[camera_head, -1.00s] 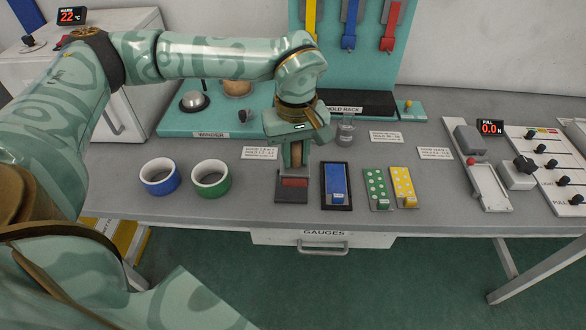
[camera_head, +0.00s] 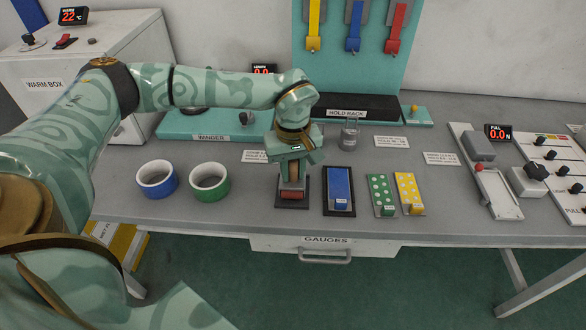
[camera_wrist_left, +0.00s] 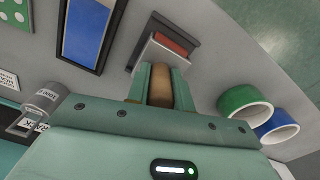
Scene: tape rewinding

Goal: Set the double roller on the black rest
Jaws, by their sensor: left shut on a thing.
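My left gripper (camera_head: 292,180) points down and is shut on the brown handle of the double roller. The roller's red part (camera_head: 292,195) shows just below the fingers. In the left wrist view the brown handle (camera_wrist_left: 160,88) sits between the two green fingers, with a pale grey frame and red part beyond it. The black rest (camera_head: 304,204) is a small dark plate on the table directly under the roller, partly hidden by it. Its dark edge also shows in the left wrist view (camera_wrist_left: 188,32). I cannot tell whether the roller touches the rest. My right gripper is out of view.
Blue (camera_head: 157,179) and green (camera_head: 209,184) tape rolls stand to the left. A framed blue pad (camera_head: 339,190), a green dotted card (camera_head: 381,194) and a yellow card (camera_head: 408,192) lie to the right. A metal weight (camera_head: 349,136) stands behind. The table's front edge is close.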

